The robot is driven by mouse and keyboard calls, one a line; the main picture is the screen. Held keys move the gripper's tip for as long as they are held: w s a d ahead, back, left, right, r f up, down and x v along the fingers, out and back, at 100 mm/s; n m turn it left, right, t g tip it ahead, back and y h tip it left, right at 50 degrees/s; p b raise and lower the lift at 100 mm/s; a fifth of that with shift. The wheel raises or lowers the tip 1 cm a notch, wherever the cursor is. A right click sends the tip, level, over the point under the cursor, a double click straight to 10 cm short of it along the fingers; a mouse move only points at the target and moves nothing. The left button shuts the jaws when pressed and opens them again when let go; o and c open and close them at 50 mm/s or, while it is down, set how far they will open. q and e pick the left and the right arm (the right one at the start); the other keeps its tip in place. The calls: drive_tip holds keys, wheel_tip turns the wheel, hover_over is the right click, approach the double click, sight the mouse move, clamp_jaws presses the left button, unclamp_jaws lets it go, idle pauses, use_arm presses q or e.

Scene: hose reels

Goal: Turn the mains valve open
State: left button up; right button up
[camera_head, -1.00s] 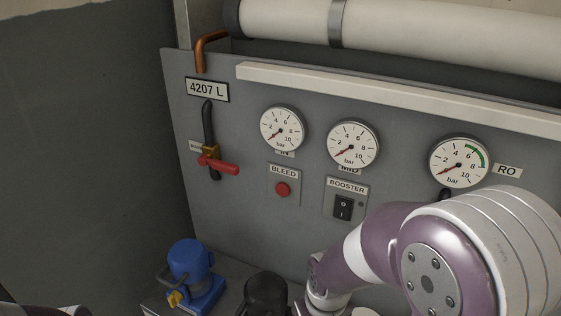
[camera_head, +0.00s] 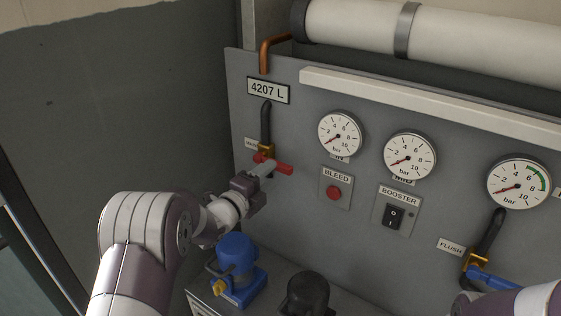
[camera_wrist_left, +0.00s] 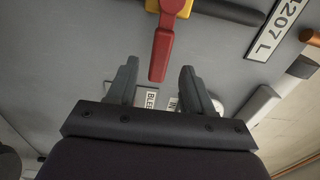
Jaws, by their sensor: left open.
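The mains valve sits at the left of the grey panel, on a dark pipe under the 4207 L plate. Its red lever (camera_head: 283,168) lies roughly sideways across the pipe, with a yellow-brass body (camera_head: 265,150) behind it. My left gripper (camera_head: 263,169) is at the lever, in front of the panel. In the left wrist view the red lever (camera_wrist_left: 163,45) reaches down between the two spread fingers of my left gripper (camera_wrist_left: 159,70), with a gap on each side. The label beside the valve is partly hidden. My right gripper is not in view.
Gauges, a red BLEED button (camera_head: 333,193) and a BOOSTER switch (camera_head: 394,217) are to the right. A blue flush lever (camera_head: 497,280) is at lower right.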

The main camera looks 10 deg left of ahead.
sight(277, 169)
use_arm(q)
drive_tip(key=p+x, duration=0.1)
drive_tip(key=x, duration=0.3)
drive_tip(key=shift+w, duration=0.35)
drive_tip(key=shift+w+d, duration=0.25)
drive_tip(key=shift+w, duration=0.2)
drive_tip(key=shift+c, duration=0.3)
clamp_jaws()
